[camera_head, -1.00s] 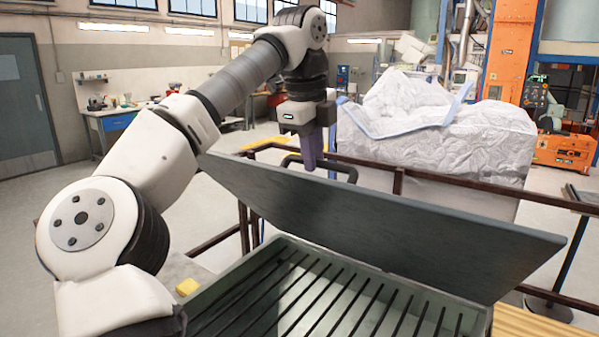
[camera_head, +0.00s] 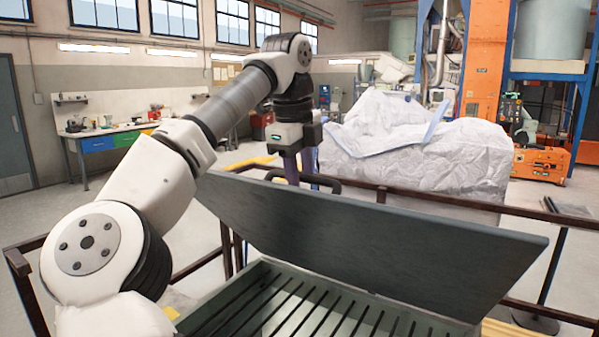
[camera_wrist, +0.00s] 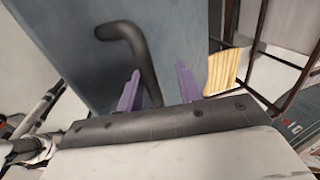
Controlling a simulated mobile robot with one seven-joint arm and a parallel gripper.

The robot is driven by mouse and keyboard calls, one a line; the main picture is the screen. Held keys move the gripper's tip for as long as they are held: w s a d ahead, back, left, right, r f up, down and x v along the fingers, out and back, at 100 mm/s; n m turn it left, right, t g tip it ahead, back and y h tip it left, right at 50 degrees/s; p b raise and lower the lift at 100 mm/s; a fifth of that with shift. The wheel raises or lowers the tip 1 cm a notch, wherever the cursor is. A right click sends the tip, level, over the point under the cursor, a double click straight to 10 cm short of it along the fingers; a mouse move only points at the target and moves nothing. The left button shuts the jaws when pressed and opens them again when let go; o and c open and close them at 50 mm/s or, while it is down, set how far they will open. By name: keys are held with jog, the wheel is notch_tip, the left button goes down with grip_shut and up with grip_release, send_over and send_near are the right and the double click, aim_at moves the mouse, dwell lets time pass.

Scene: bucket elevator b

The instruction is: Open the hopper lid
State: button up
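The hopper lid (camera_head: 370,238) is a large grey-blue panel. It stands raised and tilted back over the hopper (camera_head: 262,270), whose slotted grate shows below it. A dark bar handle (camera_head: 328,184) sits at the lid's upper edge; in the wrist view the handle (camera_wrist: 128,42) is at the upper left, its lower end passing near the left finger. My gripper (camera_head: 298,170) is at the lid's upper edge by the handle. Whether a finger touches the handle cannot be told.
Brown railings (camera_head: 400,194) run behind and beside the hopper. A large white bulk bag (camera_head: 420,155) stands beyond them. An orange machine (camera_head: 541,168) is at the right and a workbench (camera_head: 110,138) at the back left. Open floor lies at the left.

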jog(key=shift+s+a+r, duration=0.2)
jog(key=shift+s+r, duration=0.1)
jog(key=shift+w+f, duration=0.1)
jog(key=shift+w, duration=0.05)
